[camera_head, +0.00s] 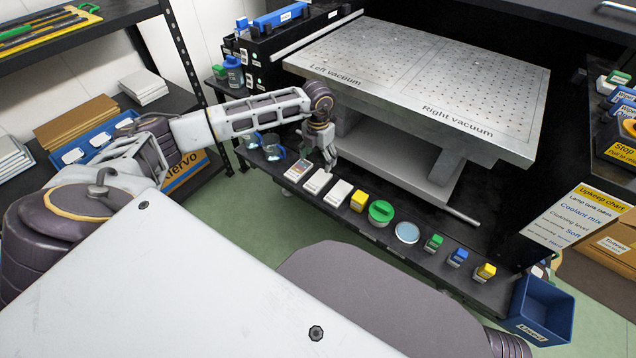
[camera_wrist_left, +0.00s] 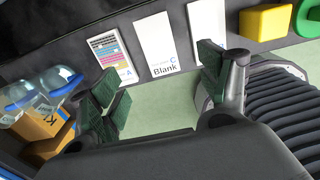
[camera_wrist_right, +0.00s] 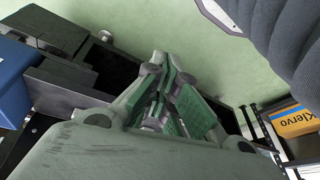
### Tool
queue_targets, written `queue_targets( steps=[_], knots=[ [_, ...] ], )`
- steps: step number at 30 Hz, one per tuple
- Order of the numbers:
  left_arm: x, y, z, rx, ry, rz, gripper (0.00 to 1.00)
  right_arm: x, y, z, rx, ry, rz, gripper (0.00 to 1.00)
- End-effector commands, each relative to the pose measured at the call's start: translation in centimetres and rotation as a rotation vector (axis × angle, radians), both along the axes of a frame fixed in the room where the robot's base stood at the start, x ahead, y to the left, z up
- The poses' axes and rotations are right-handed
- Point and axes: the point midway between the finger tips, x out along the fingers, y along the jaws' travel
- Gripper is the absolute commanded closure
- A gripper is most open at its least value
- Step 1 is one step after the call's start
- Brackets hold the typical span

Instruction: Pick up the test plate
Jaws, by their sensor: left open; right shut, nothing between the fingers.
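A flat plate with printed colour rows (camera_head: 298,171), marked A, lies at the left of a row on the black shelf edge; it fits the name test plate. It also shows in the left wrist view (camera_wrist_left: 111,56). Beside it lies a white plate marked "C Blank" (camera_wrist_left: 167,45), then another white plate (camera_head: 338,194). My left gripper (camera_head: 330,164) is open and empty, close above the white plates. In the left wrist view its fingers (camera_wrist_left: 157,88) straddle the near end of the Blank plate, with no contact visible. My right gripper (camera_wrist_right: 166,80) is shut and empty, seen only in its wrist view.
Right along the shelf stand a yellow block (camera_head: 359,201), a green round lid (camera_head: 381,212), a round dish (camera_head: 407,232) and small coloured bottles. Clear jars (camera_head: 272,148) stand left of the plates. The metal vacuum table (camera_head: 420,85) overhangs behind. A blue bin (camera_head: 541,310) hangs at right.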

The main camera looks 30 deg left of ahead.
Motion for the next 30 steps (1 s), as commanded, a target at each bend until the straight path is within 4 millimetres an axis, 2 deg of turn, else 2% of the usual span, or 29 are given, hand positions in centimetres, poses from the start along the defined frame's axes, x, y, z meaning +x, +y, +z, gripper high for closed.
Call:
queue_targets(
  steps=[1, 6, 12, 20, 30],
  knots=[
    [-0.1, 0.0, -0.9, -0.001, 0.002, 0.0, 0.23, 0.0, 0.0, 0.0, 0.002, -0.005, 0.0, 1.0],
    [0.0, 0.0, -3.2, 0.001, 0.001, 0.001, 0.23, 0.2, 0.1, 0.8, 0.01, -0.021, 0.0, 1.0],
    [0.0, 0.0, -5.1, 0.0, 0.001, 0.001, 0.23, 0.3, 0.5, 1.2, 0.028, -0.045, 0.002, 1.0],
    [0.0, 0.0, -5.6, 0.0, -0.001, 0.0, 0.23, -0.4, 0.5, 0.5, 0.026, -0.029, 0.007, 1.0],
    [0.0, 0.0, -6.1, 0.0, 0.0, 0.0, 0.23, 0.1, 0.6, 0.4, 0.029, -0.045, 0.009, 1.0]
  ],
)
